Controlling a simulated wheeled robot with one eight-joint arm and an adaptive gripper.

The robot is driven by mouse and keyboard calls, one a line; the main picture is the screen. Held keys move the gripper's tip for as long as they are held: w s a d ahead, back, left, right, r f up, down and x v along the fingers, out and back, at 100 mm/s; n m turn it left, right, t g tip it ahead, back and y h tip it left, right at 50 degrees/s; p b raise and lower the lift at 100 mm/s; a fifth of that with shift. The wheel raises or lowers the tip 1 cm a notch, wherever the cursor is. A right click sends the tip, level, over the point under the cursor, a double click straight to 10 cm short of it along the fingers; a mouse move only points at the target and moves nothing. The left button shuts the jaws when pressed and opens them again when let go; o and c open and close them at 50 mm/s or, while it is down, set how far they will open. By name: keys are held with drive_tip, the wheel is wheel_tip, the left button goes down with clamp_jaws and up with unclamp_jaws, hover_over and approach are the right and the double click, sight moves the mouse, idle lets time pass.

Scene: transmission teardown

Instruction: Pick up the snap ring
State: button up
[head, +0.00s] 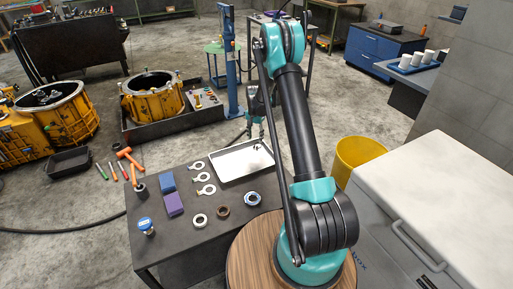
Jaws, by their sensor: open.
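Several small ring-shaped parts lie on the dark workbench (180,245): a pale thin-looking ring (193,220), a brown ring (217,211) and a silver-blue bearing-like ring (246,199). Pale metal parts with ring ends (203,177) lie in a column behind them. Which one is the snap ring is too small to tell for sure. My gripper (255,128) points down at the far side of the bench, above or behind the back of a silver tray (232,165). It is open, partly hidden by my arm, and apart from the rings. Small dark bits show in the tray.
Blue and purple blocks (174,204) and a blue-topped jar (146,227) stand on the bench's left side. An orange hammer (129,158) lies beyond its left edge. A yellow bin (357,153) and a large pale-lidded box (440,190) stand to the right. Yellow housings (152,100) stand behind.

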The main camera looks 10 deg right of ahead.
sight(255, 148)
drive_tip(key=shift+f, duration=2.75)
clamp_jaws()
